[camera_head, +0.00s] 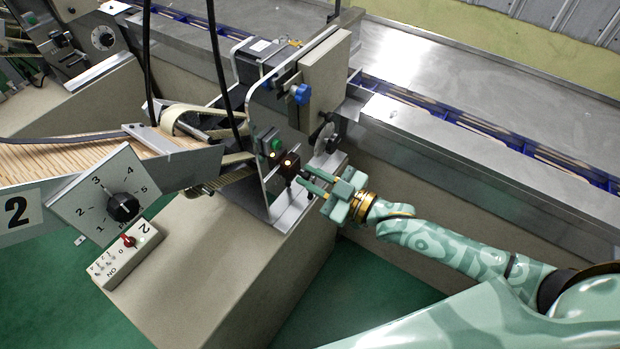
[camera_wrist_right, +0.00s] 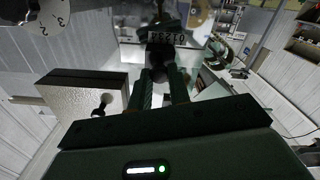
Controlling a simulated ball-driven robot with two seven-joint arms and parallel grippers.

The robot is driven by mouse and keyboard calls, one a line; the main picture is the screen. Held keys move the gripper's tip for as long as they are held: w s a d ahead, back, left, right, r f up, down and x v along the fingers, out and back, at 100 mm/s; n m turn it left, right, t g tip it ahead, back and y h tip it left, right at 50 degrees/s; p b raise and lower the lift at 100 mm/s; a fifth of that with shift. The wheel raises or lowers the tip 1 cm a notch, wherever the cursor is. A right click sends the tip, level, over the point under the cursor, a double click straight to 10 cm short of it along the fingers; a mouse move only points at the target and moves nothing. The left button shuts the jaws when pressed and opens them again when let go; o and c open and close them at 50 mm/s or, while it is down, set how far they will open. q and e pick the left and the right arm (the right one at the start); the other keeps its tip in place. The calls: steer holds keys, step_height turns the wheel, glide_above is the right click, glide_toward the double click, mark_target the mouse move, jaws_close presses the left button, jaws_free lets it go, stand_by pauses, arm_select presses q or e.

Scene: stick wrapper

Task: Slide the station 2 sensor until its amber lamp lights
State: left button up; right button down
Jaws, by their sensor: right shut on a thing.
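The station 2 sensor is a small dark block (camera_head: 288,168) on the metal bracket of the machine, with a glowing amber lamp (camera_head: 288,161) on its face. My right gripper (camera_head: 304,180) reaches in from the right and is shut on the sensor. In the right wrist view its two fingers sit on either side of a dark part of the sensor (camera_wrist_right: 158,58), partly hidden between them. My left gripper is not in view.
A numbered dial plate (camera_head: 104,190) and a control box with a red knob (camera_head: 127,250) stand left. A blue knob (camera_head: 301,93) is above. A steel conveyor runs behind.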

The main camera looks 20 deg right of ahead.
steer(key=c, duration=1.3)
jaws_free()
steer(key=p+v, duration=0.1)
steer(key=v, duration=1.5)
steer(key=shift+d, duration=0.15)
steer(key=shift+s+f, duration=0.1)
steer(key=shift+s, duration=0.05)
